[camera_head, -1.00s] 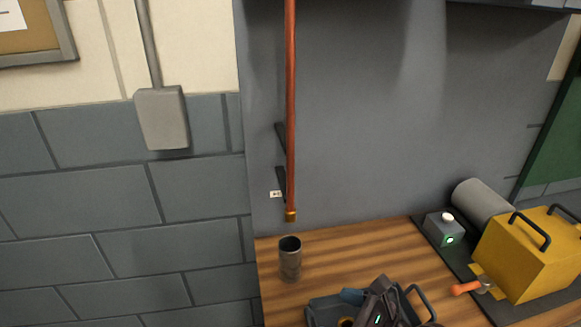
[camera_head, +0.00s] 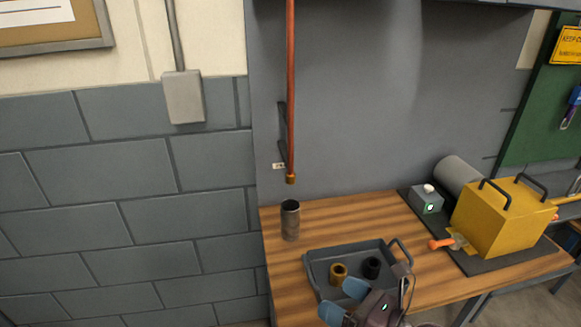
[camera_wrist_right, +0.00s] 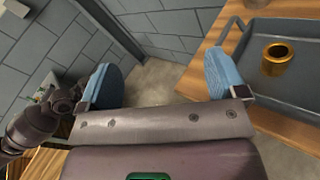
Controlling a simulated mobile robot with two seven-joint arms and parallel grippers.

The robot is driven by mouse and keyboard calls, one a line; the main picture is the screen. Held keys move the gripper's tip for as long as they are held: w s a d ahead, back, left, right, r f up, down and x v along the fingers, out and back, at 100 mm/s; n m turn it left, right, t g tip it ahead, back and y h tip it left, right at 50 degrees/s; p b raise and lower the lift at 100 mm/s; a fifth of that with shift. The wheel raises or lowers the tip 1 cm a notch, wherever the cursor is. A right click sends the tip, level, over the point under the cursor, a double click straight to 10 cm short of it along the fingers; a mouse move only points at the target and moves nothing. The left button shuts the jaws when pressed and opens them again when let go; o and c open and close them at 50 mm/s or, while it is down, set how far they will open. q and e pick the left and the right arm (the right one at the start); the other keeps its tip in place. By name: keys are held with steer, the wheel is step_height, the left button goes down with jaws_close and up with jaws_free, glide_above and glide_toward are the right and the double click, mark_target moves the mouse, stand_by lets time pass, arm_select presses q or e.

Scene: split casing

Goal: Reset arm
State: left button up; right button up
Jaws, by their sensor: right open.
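My right gripper (camera_head: 343,301) shows at the bottom of the head view, in front of the grey tray's near edge. Its two blue fingertips are spread apart. In the right wrist view, the open right gripper (camera_wrist_right: 163,82) has only floor and wall between its fingers. It holds nothing there. The tray (camera_head: 318,256) lies on the wooden table with a brass bushing (camera_head: 338,272) and a black bushing (camera_head: 371,267) in it. The brass bushing also shows in the right wrist view (camera_wrist_right: 276,62). My left gripper is not in the head view.
A dark metal cup (camera_head: 290,222) stands on the table (camera_head: 285,265) below a hanging copper pipe (camera_head: 290,100). A yellow casing (camera_head: 490,222) with an orange-handled lever (camera_head: 440,244) and a grey button box (camera_head: 427,202) sit on a dark mat at the right.

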steer(key=w+d+m+t+h, duration=0.1)
steer(key=d+m+t+h, duration=0.4)
steer(key=m, duration=0.9)
steer(key=w+d+m+t+h, duration=0.25)
steer(key=d+m+h, duration=0.35)
steer(key=m, duration=0.9)
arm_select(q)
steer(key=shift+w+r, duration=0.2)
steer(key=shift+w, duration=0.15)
arm_select(e)
steer(key=s+d+f+m+g+h, duration=0.1)
steer(key=s+d+f+m+g, duration=0.2)
steer(key=s+f+m, duration=0.3)
steer(key=s+d+f+m+g+h, duration=0.1)
steer(key=s+d+f+m+g, duration=0.2)
steer(key=s+f+m, duration=0.3)
step_height(320, 180, down, 5)
steer(key=s+d, duration=0.1)
steer(key=s, duration=0.1)
steer(key=shift+s+f+m, duration=0.15)
steer(key=shift+s+m, duration=0.15)
steer(key=shift+s, duration=0.1)
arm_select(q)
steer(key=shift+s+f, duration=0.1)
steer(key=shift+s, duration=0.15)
arm_select(e)
steer(key=shift+a, duration=0.1)
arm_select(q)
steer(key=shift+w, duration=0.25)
